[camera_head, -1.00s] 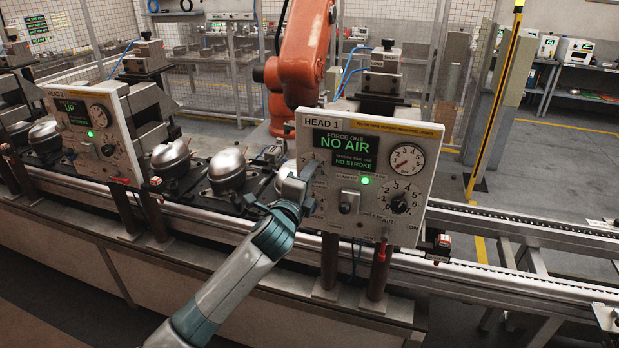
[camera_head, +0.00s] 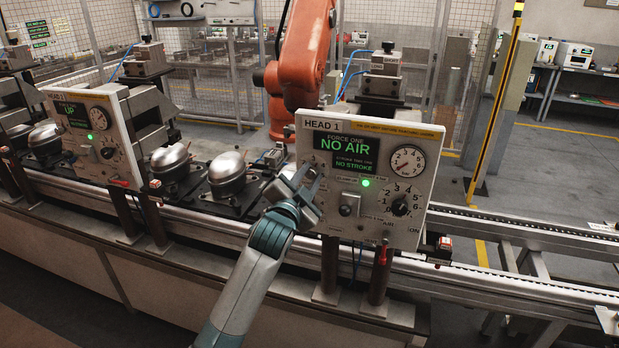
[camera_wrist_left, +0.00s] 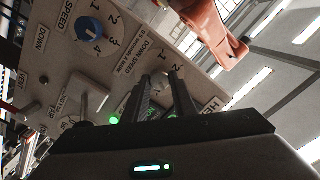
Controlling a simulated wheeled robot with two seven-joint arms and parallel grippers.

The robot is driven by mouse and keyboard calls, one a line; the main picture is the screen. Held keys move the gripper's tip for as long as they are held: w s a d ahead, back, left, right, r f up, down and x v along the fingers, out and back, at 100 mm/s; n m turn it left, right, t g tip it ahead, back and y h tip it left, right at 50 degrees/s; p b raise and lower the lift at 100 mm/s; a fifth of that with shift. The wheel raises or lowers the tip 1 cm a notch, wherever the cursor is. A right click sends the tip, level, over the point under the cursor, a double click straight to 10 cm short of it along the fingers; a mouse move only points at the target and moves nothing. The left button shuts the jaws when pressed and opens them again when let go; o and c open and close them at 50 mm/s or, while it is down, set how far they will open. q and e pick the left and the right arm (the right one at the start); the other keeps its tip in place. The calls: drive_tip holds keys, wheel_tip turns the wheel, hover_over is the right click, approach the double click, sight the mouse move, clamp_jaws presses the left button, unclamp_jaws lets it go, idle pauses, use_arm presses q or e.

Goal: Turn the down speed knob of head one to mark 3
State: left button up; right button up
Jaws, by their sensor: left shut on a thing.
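The HEAD 1 panel (camera_head: 430,150) is a pale upright board with a NO AIR screen and a lit green lamp. My left gripper (camera_head: 312,180) is at the panel's left edge, in front of the dial there. In the wrist view my left fingers (camera_wrist_left: 165,88) are shut at a dial beside the DOWN SPEED label (camera_wrist_left: 150,46), where numerals 1 and 2 show. The down speed knob between the fingers is hidden, so I cannot read its mark. Another, blue knob (camera_wrist_left: 90,27) with numerals 1 to 4 is clear of the fingers. My right gripper is not in view.
A black knob (camera_head: 400,207) and a round gauge (camera_head: 407,161) are on the panel's right side. A silver compressor (camera_head: 227,172) stands left of my gripper on the conveyor. An orange robot arm (camera_head: 298,60) stands behind. A second panel (camera_head: 75,110) is at the left.

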use_arm(q)
drive_tip(key=n, duration=0.2)
drive_tip(key=shift+n, duration=0.4)
drive_tip(key=shift+f+n, duration=0.1)
drive_tip(key=shift+n, duration=1.1)
drive_tip(key=o, duration=1)
drive_tip(key=shift+o, duration=0.2)
drive_tip(key=shift+s+a, duration=0.1)
